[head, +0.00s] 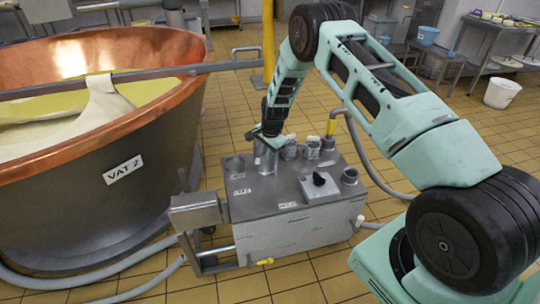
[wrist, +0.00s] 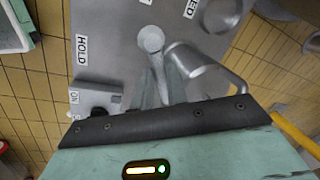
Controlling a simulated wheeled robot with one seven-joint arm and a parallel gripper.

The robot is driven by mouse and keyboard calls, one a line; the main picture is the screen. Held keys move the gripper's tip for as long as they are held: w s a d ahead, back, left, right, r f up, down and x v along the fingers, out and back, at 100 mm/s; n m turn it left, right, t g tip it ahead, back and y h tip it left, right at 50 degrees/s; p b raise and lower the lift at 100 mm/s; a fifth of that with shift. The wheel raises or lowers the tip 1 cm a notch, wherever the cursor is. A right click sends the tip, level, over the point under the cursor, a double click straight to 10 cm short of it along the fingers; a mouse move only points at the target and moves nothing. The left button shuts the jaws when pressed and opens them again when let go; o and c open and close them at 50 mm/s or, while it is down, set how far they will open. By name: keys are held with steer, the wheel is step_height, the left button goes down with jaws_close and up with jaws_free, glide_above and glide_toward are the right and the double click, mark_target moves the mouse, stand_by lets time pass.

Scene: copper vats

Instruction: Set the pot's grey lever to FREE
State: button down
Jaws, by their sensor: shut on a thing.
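A grey lever with a round end (wrist: 151,40) lies between these labels. My gripper (wrist: 163,88) is shut on the lever, its fingers hiding part of it. In the head view my gripper (head: 268,138) is over the back left of the unit's top. The FREE label cannot be read.
A metal cylinder with a bent handle (wrist: 195,70) is close right of my fingers. A yellow post (head: 268,40) stands behind; hoses lie around the unit.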

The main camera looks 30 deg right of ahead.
steer(key=shift+w+a+m, duration=0.2)
steer(key=shift+w+m, duration=0.4)
steer(key=shift+m, duration=0.6)
steer(key=c, duration=1.4)
jaws_free()
steer(key=shift+w, duration=0.1)
steer(key=s+r, duration=0.1)
steer(key=r, duration=0.4)
steer(key=s+r, duration=0.1)
steer(key=r, duration=0.5)
steer(key=s+r, duration=0.1)
steer(key=r, duration=0.5)
steer(key=shift+s, duration=0.25)
